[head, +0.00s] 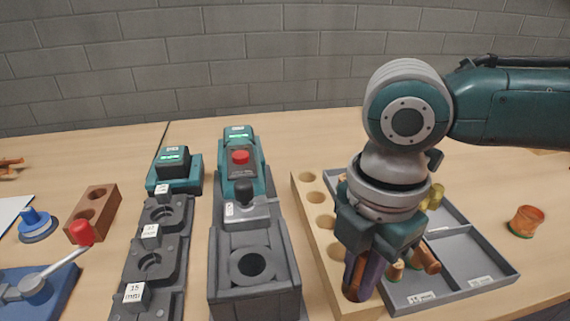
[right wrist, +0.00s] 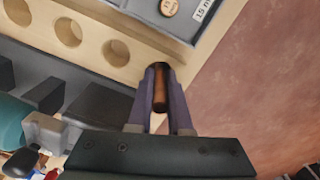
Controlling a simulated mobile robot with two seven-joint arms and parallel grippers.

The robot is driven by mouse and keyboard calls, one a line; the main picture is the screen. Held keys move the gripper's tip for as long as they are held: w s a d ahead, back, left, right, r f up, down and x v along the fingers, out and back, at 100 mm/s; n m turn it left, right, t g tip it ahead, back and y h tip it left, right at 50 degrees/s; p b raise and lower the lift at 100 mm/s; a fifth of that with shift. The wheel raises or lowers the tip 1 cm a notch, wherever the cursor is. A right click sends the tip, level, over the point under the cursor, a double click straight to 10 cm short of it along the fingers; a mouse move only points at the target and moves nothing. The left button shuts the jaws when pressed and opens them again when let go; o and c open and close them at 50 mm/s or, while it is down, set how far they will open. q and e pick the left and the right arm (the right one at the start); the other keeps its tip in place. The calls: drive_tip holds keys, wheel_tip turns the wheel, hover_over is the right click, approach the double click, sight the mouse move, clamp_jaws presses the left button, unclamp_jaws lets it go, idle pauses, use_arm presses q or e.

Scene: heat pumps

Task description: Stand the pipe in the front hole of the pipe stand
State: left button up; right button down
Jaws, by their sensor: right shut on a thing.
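The pipe stand (head: 308,220) is a pale wooden block with a row of round holes, running from back to front on the table. My right gripper (head: 362,277) is over its front end, fingers pointing down. It is shut on a copper pipe (head: 353,276), which also shows between the dark fingers in the right wrist view (right wrist: 160,88). The pipe looks close to upright at the stand's front end. The fingers hide the front hole, and I cannot tell whether the pipe's lower end is in it. The holes behind look empty. My left gripper is not in view.
A grey divided tray (head: 475,255) with copper fittings stands right of the stand. Left of it is a grey and teal machine (head: 255,220) with a red button. A copper fitting (head: 526,221) lies far right. A blue lever tool (head: 45,285) is far left.

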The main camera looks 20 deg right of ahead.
drive_tip(key=c, duration=0.8)
unclamp_jaws()
drive_tip(key=shift+o, duration=0.2)
